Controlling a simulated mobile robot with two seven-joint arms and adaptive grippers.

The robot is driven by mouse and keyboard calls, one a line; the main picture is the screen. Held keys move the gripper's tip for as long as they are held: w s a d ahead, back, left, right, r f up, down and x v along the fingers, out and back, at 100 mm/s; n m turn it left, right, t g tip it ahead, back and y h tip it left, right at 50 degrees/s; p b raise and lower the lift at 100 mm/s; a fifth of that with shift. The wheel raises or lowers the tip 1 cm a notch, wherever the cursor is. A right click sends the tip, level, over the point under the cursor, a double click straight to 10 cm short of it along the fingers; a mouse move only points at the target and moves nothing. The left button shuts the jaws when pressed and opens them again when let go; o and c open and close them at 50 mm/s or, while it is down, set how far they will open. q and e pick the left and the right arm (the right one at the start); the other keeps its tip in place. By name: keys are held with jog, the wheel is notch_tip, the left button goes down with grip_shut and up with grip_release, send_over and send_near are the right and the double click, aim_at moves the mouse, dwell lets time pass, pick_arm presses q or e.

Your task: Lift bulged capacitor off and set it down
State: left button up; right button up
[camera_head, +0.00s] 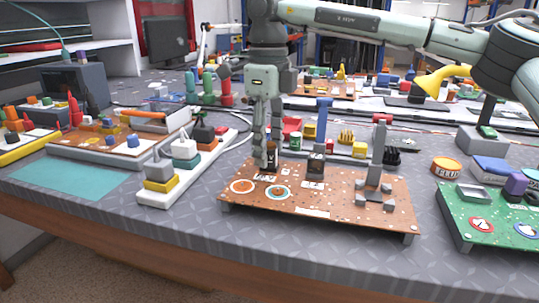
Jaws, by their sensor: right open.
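A brown circuit board (330,203) stands raised on short feet in the middle of the table. A small dark brown capacitor-like part (271,155) stands upright at its back left. I cannot tell from this view which one is bulged. My right gripper (265,163) points down at the first part, its fingers right beside it and partly hiding it. The gripper is open; contact is unclear. My left gripper is not in view.
Grey posts (374,190) rise at the board's right. A white strip (185,175) with stacked blocks lies left, and a green board (490,215) right. An orange tin (446,168) and blue box (491,170) stand behind the green board. A teal mat (70,180) is clear.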

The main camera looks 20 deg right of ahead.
jog(key=shift+f, duration=0.6)
jog(key=c, duration=1)
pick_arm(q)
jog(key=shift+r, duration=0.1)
pick_arm(e)
jog(key=shift+c, duration=0.2)
jog(key=shift+r, duration=0.1)
jog(key=shift+r, duration=0.55)
notch_tip(320, 180, up, 3)
jog(key=shift+f, duration=0.1)
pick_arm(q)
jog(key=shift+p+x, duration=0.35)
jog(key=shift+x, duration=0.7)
pick_arm(e)
jog(key=a+r, duration=0.7)
jog(key=a, duration=0.4)
jog(key=shift+w+a, duration=0.3)
jog(key=shift+w, duration=0.15)
